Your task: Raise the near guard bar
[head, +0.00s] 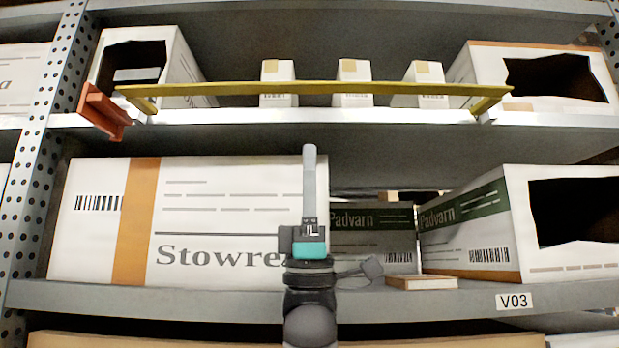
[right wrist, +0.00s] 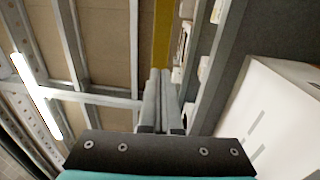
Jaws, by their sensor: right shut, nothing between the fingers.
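The guard bar (head: 310,88) is a long yellow bar across the front of the upper shelf, with a short yellow arm running back at each end. It lies level in front of several small white boxes. In the right wrist view, a yellow strip that looks like the bar (right wrist: 163,35) shows beyond the fingertips. My right gripper (head: 309,150) points up in front of the lower shelf, its fingertips below the middle of the bar and apart from it in the picture. Its fingers (right wrist: 160,78) are shut and empty. My left gripper is not in view.
An orange bracket (head: 103,111) sits at the bar's left end. Small white boxes (head: 352,82) stand behind the bar. A large Stowrea box (head: 230,200) and green-banded Padvarn boxes (head: 465,225) fill the lower shelf. A perforated post (head: 45,150) stands at left.

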